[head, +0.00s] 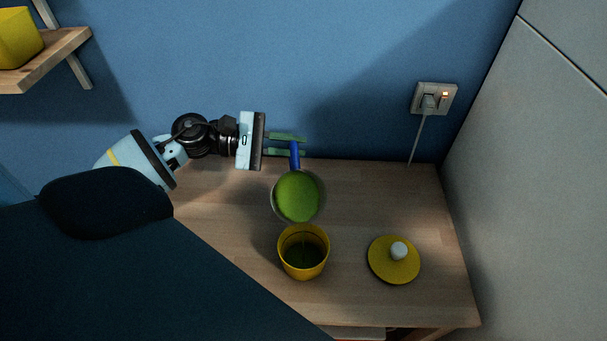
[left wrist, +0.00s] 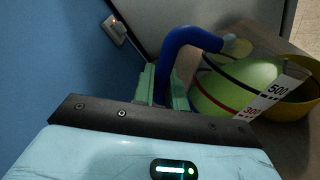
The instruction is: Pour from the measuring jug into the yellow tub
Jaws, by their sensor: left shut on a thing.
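The clear measuring jug (head: 298,197) has green contents and a blue handle (head: 295,155). My left gripper (head: 303,146) is shut on that handle, with the jug held just behind the yellow tub. In the left wrist view the jug (left wrist: 236,84) shows 500 and 300 marks and a red line, and looks tilted toward the tub. The yellow tub (head: 303,275) stands open on the counter and looks dark green inside; a faint thin line shows there, too small to be sure of. The tub's yellow side also shows in the left wrist view (left wrist: 293,108). My right gripper is out of view.
A yellow lid (head: 380,270) with a white knob lies right of the tub on the wooden counter (head: 350,185). A wall socket (head: 434,98) with a plug and cord is at the back right. A shelf (head: 50,62) bears a yellow box (head: 18,38). A grey panel closes the right side.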

